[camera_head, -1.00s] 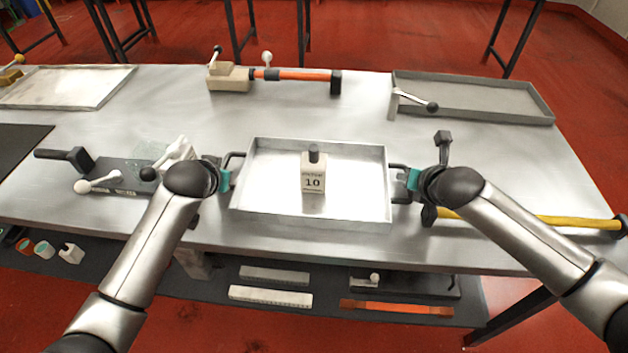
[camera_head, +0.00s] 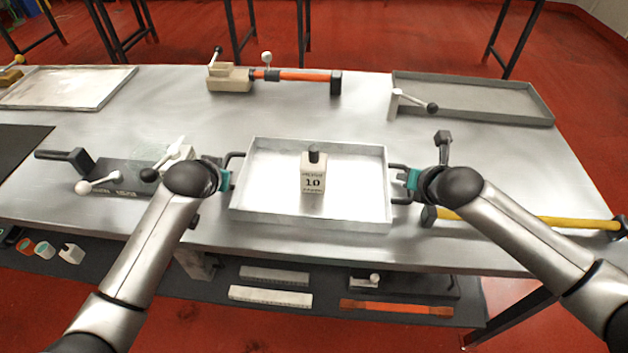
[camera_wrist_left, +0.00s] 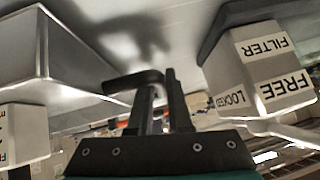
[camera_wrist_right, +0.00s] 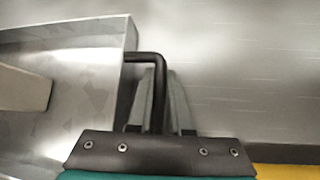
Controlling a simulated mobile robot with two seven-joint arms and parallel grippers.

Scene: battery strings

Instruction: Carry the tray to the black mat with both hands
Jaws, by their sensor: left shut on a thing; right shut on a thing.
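The silver tray (camera_head: 265,205) is in the middle of the table's front part in the head view, with a dark handle at each short side. A pale block marked 10 with a dark knob (camera_head: 313,172) stands upright in it. My left gripper (camera_head: 228,178) is shut on the tray's left handle, which also shows in the left wrist view (camera_wrist_left: 135,79). My right gripper (camera_head: 408,182) is shut on the right handle, seen between the fingers in the right wrist view (camera_wrist_right: 158,85). The black mat (camera_head: 20,145) lies at the table's left edge, partly cut off by the picture.
A grey device with white levers and labels (camera_head: 120,176) stands between the tray and the mat. A yellow-handled tool (camera_head: 550,220) lies at the right. An orange-barrelled tool (camera_head: 290,75) and a grey tray (camera_head: 475,98) are at the back. Bare table lies behind the silver tray.

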